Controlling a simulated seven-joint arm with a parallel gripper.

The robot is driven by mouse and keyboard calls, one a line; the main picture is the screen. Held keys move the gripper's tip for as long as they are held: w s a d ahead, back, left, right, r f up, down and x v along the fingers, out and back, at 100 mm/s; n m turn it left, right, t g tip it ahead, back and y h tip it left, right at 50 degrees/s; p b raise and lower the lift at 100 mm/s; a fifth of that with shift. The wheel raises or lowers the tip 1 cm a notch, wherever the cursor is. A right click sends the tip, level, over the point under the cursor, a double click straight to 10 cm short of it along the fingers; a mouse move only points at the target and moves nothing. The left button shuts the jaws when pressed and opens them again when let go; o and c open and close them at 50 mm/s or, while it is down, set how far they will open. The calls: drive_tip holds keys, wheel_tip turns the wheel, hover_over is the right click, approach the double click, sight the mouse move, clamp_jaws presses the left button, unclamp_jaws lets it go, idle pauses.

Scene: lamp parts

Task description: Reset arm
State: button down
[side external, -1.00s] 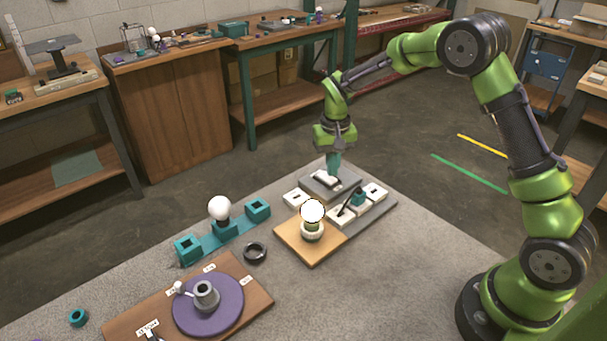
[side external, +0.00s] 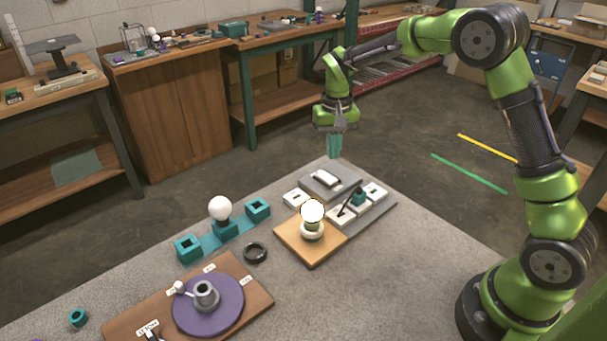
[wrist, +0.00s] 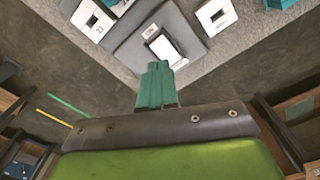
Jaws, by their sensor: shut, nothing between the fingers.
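My gripper (side external: 334,146) has teal fingers and is shut and empty. It hangs in the air above the far edge of the table, over the grey switch board. In the wrist view the shut fingers (wrist: 156,84) point toward the board. The grey board (side external: 385,206) carries a white rocker switch (side external: 327,177) on a raised grey block, white sockets and a teal plug (side external: 358,198) with a black cord. A round white bulb (side external: 312,211) sits upright in a holder on a wooden base (side external: 290,238), and it looks bright.
A teal rack (side external: 188,249) holds another white bulb (side external: 220,208). A black ring (side external: 255,252) lies beside it. A wooden board with a purple disc (side external: 225,306) stands at the front left. A teal ring (side external: 78,317) lies at far left. The table's right side is clear.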

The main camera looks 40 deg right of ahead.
drive_tip(key=s+a+r+t, duration=0.2)
drive_tip(key=s+r, duration=0.2)
drive_tip(key=s, duration=0.4)
drive_tip(key=s+a+r+n+t+y, duration=0.1)
drive_tip(key=s+a+r+t, duration=0.1)
drive_tip(key=s+r, duration=0.3)
drive_tip(key=s+a+r+n+t+y, duration=0.1)
drive_tip(key=s+r, duration=0.4)
drive_tip(key=s, duration=0.6)
drive_tip(key=shift+a+t, duration=0.65)
drive_tip(key=shift+t, duration=0.45)
